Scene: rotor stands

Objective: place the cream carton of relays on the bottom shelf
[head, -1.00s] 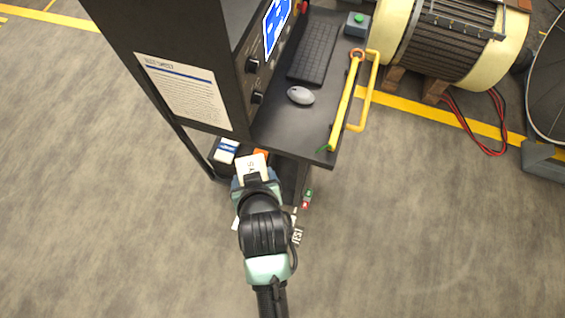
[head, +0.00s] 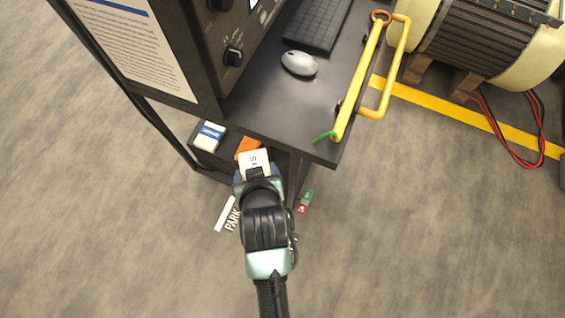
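The cream carton (head: 255,161) is at the end of my gripper (head: 256,174), just in front of the lower part of the black cart. Its top face with dark lettering shows, and my gripper is shut on it. The fingers are mostly hidden by the wrist. The bottom shelf (head: 203,157) shows only in part, low beneath the cart's desk top. An orange item (head: 247,145) and a white and blue box (head: 210,135) sit on it. I cannot tell whether the carton touches the shelf.
The desk top (head: 262,108) overhangs the shelf and holds a keyboard (head: 312,25) and a mouse (head: 299,63). A yellow handle (head: 386,80) stands out at its right. A cart leg stands left of the shelf. A large motor with red cables is at the upper right.

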